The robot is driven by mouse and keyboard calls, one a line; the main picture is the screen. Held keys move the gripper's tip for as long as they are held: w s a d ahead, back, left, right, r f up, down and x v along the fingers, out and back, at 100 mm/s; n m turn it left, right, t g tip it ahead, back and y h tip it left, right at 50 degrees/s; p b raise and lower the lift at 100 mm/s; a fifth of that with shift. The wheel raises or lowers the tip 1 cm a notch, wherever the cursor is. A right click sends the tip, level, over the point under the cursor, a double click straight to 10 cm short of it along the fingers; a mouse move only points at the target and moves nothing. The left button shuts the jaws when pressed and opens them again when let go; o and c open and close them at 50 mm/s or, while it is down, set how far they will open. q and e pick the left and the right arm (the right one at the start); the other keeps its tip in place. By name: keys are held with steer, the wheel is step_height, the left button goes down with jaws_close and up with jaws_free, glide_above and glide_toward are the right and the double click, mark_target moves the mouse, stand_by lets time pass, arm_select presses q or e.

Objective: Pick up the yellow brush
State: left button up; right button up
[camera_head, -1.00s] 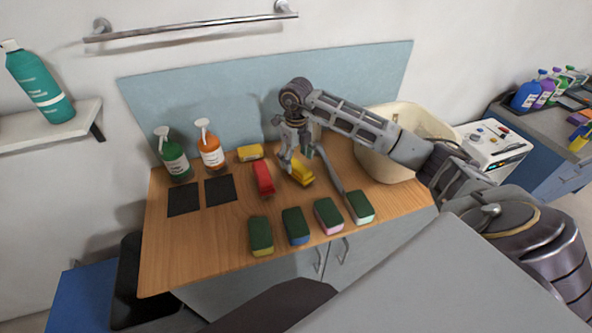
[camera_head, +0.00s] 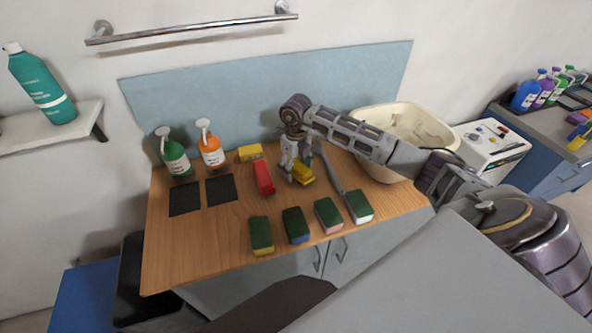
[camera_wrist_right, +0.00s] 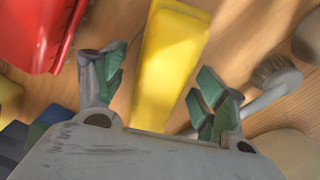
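The yellow brush (camera_head: 304,174) lies on the wooden counter, partly hidden by my right gripper (camera_head: 293,176) in the head view. In the right wrist view, the yellow brush (camera_wrist_right: 170,60) runs between the two spread green-padded fingers of my right gripper (camera_wrist_right: 160,88). Visible gaps separate both fingers from it, and the gripper is open. The brush's near end is hidden behind the gripper body. My left gripper is not in view.
A red brush (camera_head: 263,177) lies close to the left, and a grey long-handled brush (camera_head: 333,172) to the right. Several sponges (camera_head: 296,226) line the counter's front. Spray bottles (camera_head: 211,150) and a yellow sponge (camera_head: 250,152) stand behind. A cream basin (camera_head: 385,170) is at the right.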

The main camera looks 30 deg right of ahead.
mark_target(296, 164)
steer(key=c, duration=1.2)
steer(key=shift+r+b, duration=0.7)
steer(key=shift+r, duration=4.35)
steer(key=o, duration=0.6)
steer(key=shift+c, duration=1.6)
steer(key=shift+f, duration=0.1)
